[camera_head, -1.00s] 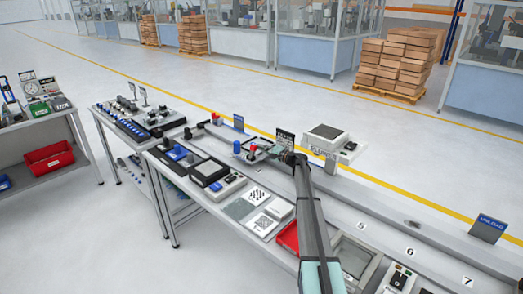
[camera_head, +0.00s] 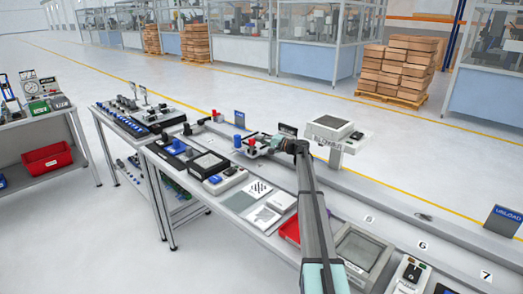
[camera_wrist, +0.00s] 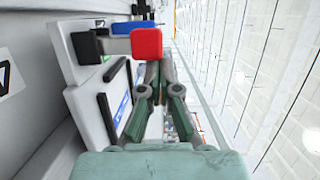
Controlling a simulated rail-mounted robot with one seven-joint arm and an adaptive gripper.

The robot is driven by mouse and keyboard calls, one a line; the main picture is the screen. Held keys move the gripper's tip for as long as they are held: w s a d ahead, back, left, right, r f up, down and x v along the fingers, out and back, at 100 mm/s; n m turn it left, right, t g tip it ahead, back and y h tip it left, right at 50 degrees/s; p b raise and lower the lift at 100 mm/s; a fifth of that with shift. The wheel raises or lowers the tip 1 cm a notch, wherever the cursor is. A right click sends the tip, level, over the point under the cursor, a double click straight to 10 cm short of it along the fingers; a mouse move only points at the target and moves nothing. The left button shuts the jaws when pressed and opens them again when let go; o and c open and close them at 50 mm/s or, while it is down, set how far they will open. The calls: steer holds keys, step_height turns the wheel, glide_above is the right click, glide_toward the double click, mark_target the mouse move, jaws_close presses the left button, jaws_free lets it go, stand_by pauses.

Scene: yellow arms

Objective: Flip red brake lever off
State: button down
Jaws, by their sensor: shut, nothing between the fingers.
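The fingertips are small there.
A white boxy device (camera_wrist: 90,60) with black handles lies left of my fingers. Another red knob (camera_head: 214,113) stands farther along the rail. A white scale-like unit (camera_head: 335,130) is behind my arm. Trays and boxes cover the front bench. Numbered rail stretches right.

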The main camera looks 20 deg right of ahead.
steer(key=a+n+b, duration=0.1)
steer(key=b, duration=0.1)
steer(key=n+b, duration=0.2)
steer(key=b, duration=0.1)
steer(key=shift+s+a+g, duration=0.3)
steer(key=shift+s+a, duration=0.1)
steer(key=shift+s+a+r+n+h+b, duration=0.25)
steer(key=shift+a+r+n+h+b, duration=0.2)
steer(key=shift+n+b, duration=0.8)
steer(key=shift+a+m, duration=0.1)
steer(key=shift+m, duration=0.15)
steer(key=shift+r, duration=0.1)
